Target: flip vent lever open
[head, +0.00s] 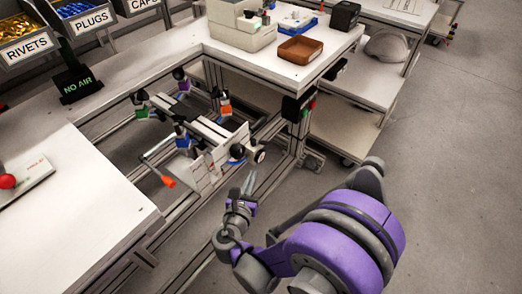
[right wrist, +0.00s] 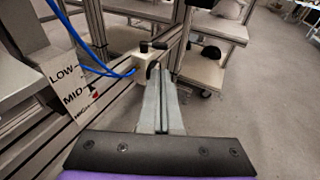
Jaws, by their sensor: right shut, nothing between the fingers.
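My right gripper (head: 249,182) is shut and empty, in front of the workbench gap. In the right wrist view its two grey fingers (right wrist: 161,100) lie side by side. Beyond the fingertips is a small pale valve box (right wrist: 127,66) with a black knob on top and a dark curved handle (right wrist: 152,68). This handle may be the vent lever; its tip is close behind the fingers, and I cannot tell whether they touch. Blue hoses (right wrist: 112,73) run left from the box. In the head view a round black-and-white part (head: 260,156) sits just above the gripper. My left gripper is out of view.
A plate labelled LOW, MID and HIGH (right wrist: 76,90) stands left of the hoses. A clamp fixture with an orange-tipped handle (head: 168,181) fills the bench gap. A cart with a grey helmet shell (head: 387,46) stands at the back right. The floor at right is clear.

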